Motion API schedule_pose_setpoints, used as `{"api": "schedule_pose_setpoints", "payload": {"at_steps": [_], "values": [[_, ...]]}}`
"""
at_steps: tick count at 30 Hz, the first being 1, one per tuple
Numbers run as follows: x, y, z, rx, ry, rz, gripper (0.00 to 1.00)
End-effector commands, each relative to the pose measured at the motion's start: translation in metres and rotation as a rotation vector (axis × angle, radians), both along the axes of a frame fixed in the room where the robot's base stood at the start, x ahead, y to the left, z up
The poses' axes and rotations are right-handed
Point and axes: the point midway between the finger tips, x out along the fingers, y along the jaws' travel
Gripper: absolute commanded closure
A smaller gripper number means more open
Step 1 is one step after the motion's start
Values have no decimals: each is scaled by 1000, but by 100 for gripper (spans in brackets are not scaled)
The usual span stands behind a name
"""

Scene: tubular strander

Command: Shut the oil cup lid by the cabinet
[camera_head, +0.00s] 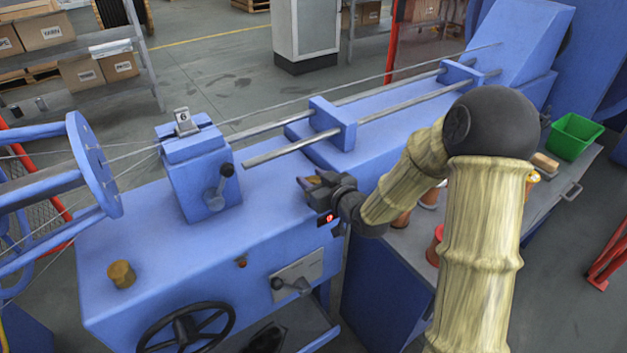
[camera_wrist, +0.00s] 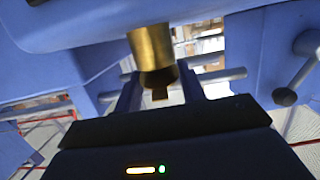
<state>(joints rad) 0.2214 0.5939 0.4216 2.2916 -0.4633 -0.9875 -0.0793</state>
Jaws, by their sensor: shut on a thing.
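A brass oil cup (camera_wrist: 150,45) stands on the blue machine top and fills the upper middle of the wrist view. Its darker lid end (camera_wrist: 160,82) lies between my two jaws. In the head view, my gripper (camera_head: 317,184) is at the right end of the machine top, shut on the oil cup lid, and only a little brass (camera_head: 312,180) shows there. The jaws also show in the wrist view (camera_wrist: 161,92). My gripper hides most of the cup, and I cannot tell the lid's exact angle. A second brass oil cup (camera_head: 121,274) stands at the machine's left front corner.
The blue housing with a lever (camera_head: 221,185) stands left of my gripper. Steel rods (camera_head: 292,150) run just behind it. The grey cabinet (camera_head: 408,250), with a green bin (camera_head: 573,137) and small items, is to the right. A black handwheel (camera_head: 186,328) is at the front.

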Motion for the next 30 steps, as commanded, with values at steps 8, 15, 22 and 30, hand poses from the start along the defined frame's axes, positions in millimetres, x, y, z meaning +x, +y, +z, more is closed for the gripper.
{"api": "schedule_pose_setpoints", "payload": {"at_steps": [8,15,22,30], "values": [[0,-1,-1,0,2,-1,38],[0,0,0,-1,2,0,38],[-12,-9,4,-2,1,-1,38],[-52,-36,14,-1,2,-3,38]]}}
